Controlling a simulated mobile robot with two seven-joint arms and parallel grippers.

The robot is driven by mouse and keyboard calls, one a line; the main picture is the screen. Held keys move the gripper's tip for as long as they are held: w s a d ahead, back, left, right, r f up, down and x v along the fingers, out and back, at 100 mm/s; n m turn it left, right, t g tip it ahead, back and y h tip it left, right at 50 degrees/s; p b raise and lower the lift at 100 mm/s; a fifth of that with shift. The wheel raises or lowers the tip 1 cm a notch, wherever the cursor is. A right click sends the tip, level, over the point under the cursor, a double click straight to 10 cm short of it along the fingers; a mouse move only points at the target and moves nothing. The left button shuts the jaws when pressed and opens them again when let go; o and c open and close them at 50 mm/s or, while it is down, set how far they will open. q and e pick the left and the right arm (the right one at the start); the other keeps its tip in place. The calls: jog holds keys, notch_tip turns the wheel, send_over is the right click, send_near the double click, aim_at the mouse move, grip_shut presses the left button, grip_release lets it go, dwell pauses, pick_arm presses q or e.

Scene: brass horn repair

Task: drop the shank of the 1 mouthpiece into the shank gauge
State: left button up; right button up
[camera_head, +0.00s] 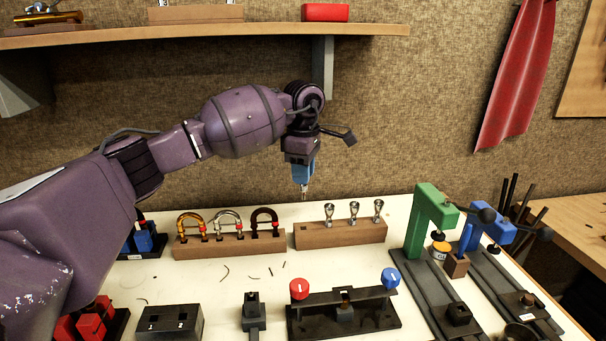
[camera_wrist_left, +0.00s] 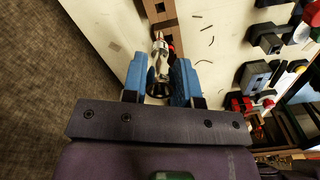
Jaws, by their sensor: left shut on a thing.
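My left gripper (camera_head: 304,187) has blue fingers and hangs above the back of the white bench, over the gap between two wooden racks. It is shut on a silver mouthpiece (camera_head: 304,193), of which only the lower end shows below the fingers. A black block with holes marked 1 and 2 (camera_head: 170,323), which looks like the shank gauge, sits at the front left. My right gripper is not in view.
A wooden rack (camera_head: 340,235) holds three more mouthpieces and has an empty hole at its left. Another rack (camera_head: 229,244) holds three horseshoe-shaped tools. A fixture with red and blue knobs (camera_head: 345,315) and green and blue presses (camera_head: 425,225) stand to the right.

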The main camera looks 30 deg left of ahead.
pick_arm(q)
jog(key=shift+r+p, duration=0.5)
jog(key=shift+r, duration=1.35)
